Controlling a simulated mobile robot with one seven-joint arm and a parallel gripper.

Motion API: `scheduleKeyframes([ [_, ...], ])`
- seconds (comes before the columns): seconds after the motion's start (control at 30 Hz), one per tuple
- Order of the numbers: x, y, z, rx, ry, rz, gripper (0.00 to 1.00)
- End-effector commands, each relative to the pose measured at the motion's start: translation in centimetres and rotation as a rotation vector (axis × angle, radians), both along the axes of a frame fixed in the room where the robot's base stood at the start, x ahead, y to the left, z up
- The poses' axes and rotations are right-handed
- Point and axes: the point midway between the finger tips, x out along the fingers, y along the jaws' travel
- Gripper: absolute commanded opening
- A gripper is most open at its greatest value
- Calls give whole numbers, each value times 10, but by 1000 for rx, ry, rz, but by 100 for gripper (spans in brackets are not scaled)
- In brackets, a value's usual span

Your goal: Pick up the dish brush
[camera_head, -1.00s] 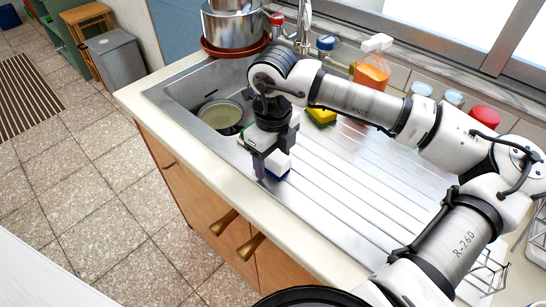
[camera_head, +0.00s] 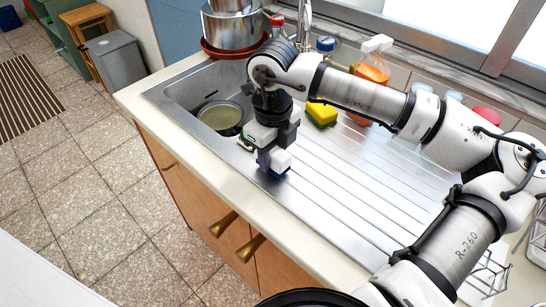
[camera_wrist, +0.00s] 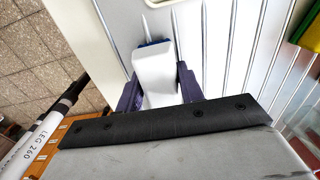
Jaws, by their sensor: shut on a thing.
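The dish brush (camera_head: 281,162) is white with a blue edge at its lower side. It is at the front of the ribbed steel drainboard (camera_head: 345,190), just right of the sink basin. My gripper (camera_head: 266,158) is over it with its purple fingers shut on it. In the wrist view, the white brush body (camera_wrist: 155,68) sits between the two fingers of my gripper (camera_wrist: 158,90), with a blue strip at its far end. The rest of the brush is hidden by the gripper. I cannot tell whether the brush is clear of the drainboard.
An olive bowl (camera_head: 221,117) lies in the sink basin to the left. A yellow and green sponge (camera_head: 321,114) is behind my gripper. An orange soap bottle (camera_head: 371,73) stands farther back. Steel pots (camera_head: 232,27) are at the back left. The front drainboard is clear.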

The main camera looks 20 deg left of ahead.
Motion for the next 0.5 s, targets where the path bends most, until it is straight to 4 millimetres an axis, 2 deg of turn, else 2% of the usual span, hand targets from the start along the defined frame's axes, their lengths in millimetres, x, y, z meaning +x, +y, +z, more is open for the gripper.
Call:
scheduleKeyframes([
  [0.17, 1, 0, 30, 0, -6, -1, 14],
  [0.5, 0, 1, 128, 0, -4, 0, 14],
])
